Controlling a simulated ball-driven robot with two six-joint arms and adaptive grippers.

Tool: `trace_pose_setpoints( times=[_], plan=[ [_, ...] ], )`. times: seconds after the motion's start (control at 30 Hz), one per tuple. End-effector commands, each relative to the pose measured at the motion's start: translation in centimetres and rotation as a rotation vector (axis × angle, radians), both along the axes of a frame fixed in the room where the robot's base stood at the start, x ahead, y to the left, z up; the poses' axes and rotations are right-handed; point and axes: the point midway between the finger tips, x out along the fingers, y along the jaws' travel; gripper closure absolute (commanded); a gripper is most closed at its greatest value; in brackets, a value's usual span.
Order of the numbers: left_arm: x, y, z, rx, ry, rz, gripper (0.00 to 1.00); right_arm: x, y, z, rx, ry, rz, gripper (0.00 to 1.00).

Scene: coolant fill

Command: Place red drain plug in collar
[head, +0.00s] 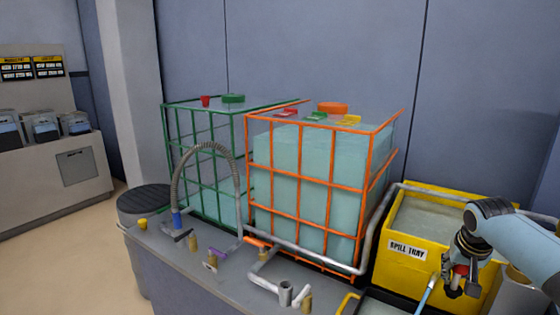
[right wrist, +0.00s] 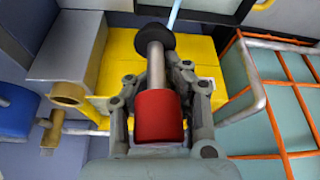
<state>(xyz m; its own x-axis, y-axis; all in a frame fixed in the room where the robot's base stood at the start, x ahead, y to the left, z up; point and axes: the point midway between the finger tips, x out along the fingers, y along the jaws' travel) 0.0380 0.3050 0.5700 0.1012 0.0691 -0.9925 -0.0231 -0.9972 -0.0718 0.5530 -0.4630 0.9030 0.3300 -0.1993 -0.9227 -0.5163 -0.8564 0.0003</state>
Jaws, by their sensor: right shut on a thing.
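My right gripper (head: 456,284) is at the right of the head view, in front of the yellow spill tray. It is shut on the red drain plug (head: 460,270). In the right wrist view the plug shows a red cylinder (right wrist: 160,117) between the fingers of my right gripper (right wrist: 158,100), with a grey shaft and a black round end pointing away. A short grey open-topped pipe (head: 285,293) stands at the bench front, and a brass ring-shaped fitting (right wrist: 68,94) shows in the right wrist view. I cannot tell which is the collar. My left gripper is not in view.
The yellow spill tray (head: 407,268) holds pale liquid. Orange-framed (head: 300,213) and green-framed (head: 205,178) tanks stand behind the grey bench (head: 190,270). A grey pipe (head: 310,258) runs along the orange tank's front. A thin light-blue rod (head: 425,297) is beside my gripper.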

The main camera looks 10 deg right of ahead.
Motion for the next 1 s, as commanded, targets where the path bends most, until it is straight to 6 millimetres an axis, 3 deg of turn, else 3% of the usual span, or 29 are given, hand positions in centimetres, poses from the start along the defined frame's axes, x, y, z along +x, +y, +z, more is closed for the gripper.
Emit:
trace_pose_setpoints(
  times=[0.37, 0.7, 1.0],
  plan=[
    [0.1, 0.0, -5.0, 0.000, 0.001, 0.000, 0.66, -0.1, 0.0, -5.3, 0.002, 0.006, -0.001, 1.00],
    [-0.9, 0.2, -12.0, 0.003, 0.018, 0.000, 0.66, -0.4, 0.0, -13.4, 0.002, 0.017, -0.001, 1.00],
    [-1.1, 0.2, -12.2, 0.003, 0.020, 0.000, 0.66, -0.3, -0.1, -13.7, -0.001, 0.012, 0.000, 1.00]
  ],
)
